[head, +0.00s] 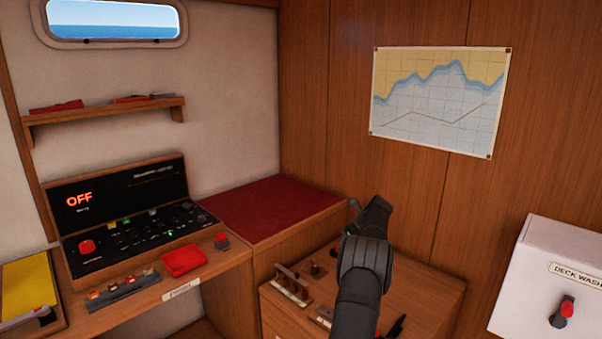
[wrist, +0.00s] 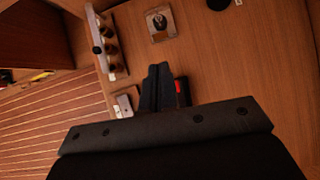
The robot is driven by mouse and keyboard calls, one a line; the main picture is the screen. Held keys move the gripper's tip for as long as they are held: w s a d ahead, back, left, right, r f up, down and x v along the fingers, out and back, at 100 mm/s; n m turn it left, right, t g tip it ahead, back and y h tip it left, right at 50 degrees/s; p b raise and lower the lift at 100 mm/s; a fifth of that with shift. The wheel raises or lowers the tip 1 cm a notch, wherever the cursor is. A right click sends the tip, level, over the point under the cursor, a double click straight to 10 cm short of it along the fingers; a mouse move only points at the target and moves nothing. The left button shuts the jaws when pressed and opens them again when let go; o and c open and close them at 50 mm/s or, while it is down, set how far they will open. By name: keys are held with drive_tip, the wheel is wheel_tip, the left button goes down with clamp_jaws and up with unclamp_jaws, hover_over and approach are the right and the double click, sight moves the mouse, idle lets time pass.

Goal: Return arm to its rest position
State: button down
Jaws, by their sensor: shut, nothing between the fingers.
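My arm (head: 364,265) reaches up and forward over the low wooden cabinet in the head view; its dark links hide part of the cabinet top, and the fingertips cannot be made out there. In the wrist view my gripper (wrist: 158,88) is shut, its two dark fingers together with nothing between them. The gripper points over the wooden cabinet top (wrist: 225,60). How high it is above the surface is hard to tell.
A rack with several knobs (head: 291,284) stands on the cabinet; it also shows in the wrist view (wrist: 108,45), near a square-based fitting (wrist: 160,24). A control panel reading OFF (head: 130,215) and red tray (head: 183,260) are left. A white deck wash box (head: 545,275) is right.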

drive_tip(key=f, duration=0.2)
drive_tip(key=s+d+f, duration=0.1)
drive_tip(key=f, duration=0.3)
drive_tip(key=shift+s+d+f, duration=0.25)
drive_tip(key=shift+s+f, duration=0.1)
drive_tip(key=shift+s, duration=0.05)
drive_tip(key=s+d+f, duration=0.3)
drive_tip(key=s, duration=0.1)
drive_tip(key=s+d+f, duration=0.3)
drive_tip(key=d+f, duration=0.1)
drive_tip(key=shift+s+f, duration=0.25)
drive_tip(key=shift+s, duration=0.1)
drive_tip(key=shift+s+d+f+t+y, duration=0.15)
drive_tip(key=shift+s+f+t+y, duration=0.05)
drive_tip(key=shift+f+t+y, duration=0.7)
drive_tip(key=shift+s+d+f+t+y, duration=0.15)
drive_tip(key=shift+f+t+y, duration=0.5)
drive_tip(key=shift+f, duration=0.35)
